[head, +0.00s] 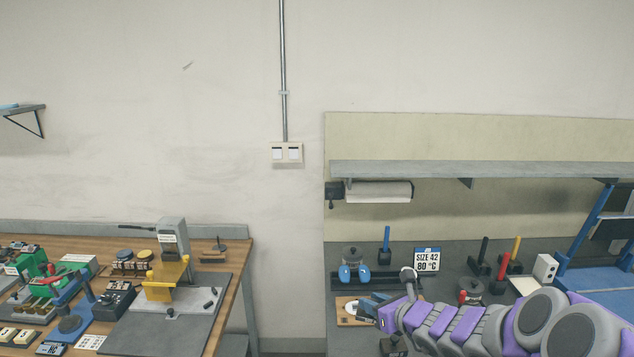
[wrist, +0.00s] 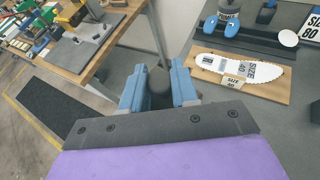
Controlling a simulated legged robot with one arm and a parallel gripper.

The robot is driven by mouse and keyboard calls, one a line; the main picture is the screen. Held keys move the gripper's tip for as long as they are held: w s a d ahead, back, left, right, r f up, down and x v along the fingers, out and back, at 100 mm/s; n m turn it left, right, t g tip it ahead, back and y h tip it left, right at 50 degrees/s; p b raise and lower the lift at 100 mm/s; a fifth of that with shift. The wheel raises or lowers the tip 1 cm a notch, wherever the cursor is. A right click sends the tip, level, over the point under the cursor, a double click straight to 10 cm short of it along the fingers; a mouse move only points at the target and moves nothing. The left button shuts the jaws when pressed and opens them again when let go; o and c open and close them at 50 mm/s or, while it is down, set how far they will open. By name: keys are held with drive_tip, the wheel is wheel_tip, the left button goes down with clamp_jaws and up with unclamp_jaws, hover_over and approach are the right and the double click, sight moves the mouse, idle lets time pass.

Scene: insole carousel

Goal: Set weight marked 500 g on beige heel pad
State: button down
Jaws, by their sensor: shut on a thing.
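My gripper (wrist: 158,88) is shut on a dark, rounded object (wrist: 158,80), which shows between its two blue-grey fingers in the wrist view. I take it for the weight, but no 500 g marking is readable. In the head view my gripper (head: 372,306) is low at the right, above the grey worktop and beside a wooden board. The held object cannot be made out there. I cannot pick out a beige heel pad for certain in either view.
The wooden board (wrist: 204,79) carries a white insole (wrist: 237,68) with size labels. A size sign (head: 427,260) and several coloured posts are to the right. A gap separates the worktop from the wooden bench (head: 236,262).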

drive_tip(key=r, duration=0.2)
drive_tip(key=r+m+h, duration=0.1)
drive_tip(key=r+t+h, duration=0.1)
drive_tip(key=r, duration=0.1)
drive_tip(key=shift+s+a+r+m, duration=0.15)
drive_tip(key=shift+s+r+m, duration=0.2)
drive_tip(key=shift+s+m, duration=0.05)
drive_tip(key=shift+d+r+m+h, duration=0.2)
drive_tip(key=shift+r+m+h, duration=0.1)
drive_tip(key=shift+r+h, duration=0.25)
